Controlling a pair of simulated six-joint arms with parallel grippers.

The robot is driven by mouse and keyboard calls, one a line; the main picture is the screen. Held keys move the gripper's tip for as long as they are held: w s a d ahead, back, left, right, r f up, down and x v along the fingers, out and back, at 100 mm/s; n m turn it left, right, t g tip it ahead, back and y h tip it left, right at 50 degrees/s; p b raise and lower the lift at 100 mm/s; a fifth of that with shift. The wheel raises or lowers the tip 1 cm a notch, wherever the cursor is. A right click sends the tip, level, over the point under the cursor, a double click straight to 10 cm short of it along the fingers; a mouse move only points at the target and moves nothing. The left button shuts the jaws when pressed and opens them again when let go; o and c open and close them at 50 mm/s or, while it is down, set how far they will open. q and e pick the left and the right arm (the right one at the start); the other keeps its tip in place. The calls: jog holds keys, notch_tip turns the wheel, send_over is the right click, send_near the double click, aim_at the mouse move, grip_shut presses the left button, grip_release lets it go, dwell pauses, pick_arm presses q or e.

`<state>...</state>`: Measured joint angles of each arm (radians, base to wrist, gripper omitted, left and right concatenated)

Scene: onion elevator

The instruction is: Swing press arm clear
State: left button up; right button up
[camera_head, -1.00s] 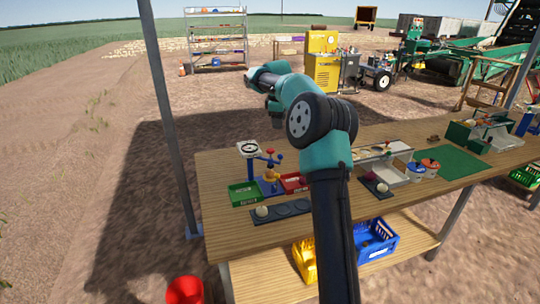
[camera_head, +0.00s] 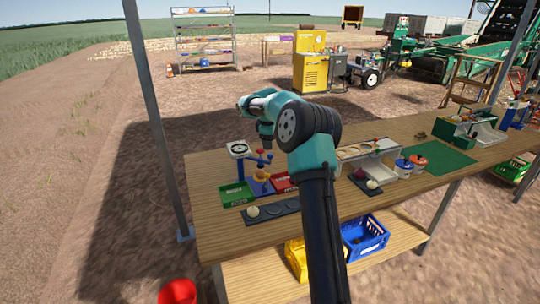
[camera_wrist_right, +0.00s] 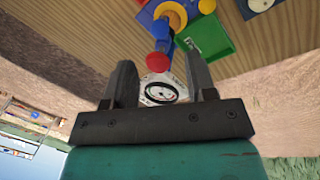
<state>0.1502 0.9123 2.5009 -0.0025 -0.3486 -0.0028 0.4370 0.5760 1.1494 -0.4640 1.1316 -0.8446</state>
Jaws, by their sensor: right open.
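The press has a blue base and arm with a red knob (camera_head: 261,153) on top, at the left of the table. A yellow-brown onion (camera_head: 260,175) sits under the blue arm. My right gripper (camera_head: 266,141) hangs just above the press. In the right wrist view its two fingers (camera_wrist_right: 160,66) are apart, with the red knob (camera_wrist_right: 158,60) showing between them; contact cannot be told. The blue arm (camera_wrist_right: 161,32) and the onion (camera_wrist_right: 171,14) lie beyond the knob. My left gripper is out of view.
A white dial scale (camera_head: 238,149) stands close behind the press. A green tray (camera_head: 236,194) and a red tray (camera_head: 281,183) flank it. A dark strip with round recesses (camera_head: 283,209) lies in front. Other workstations stand to the right.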

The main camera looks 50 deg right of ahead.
jog(key=x, duration=0.7)
jog(key=shift+f, duration=0.25)
grip_shut()
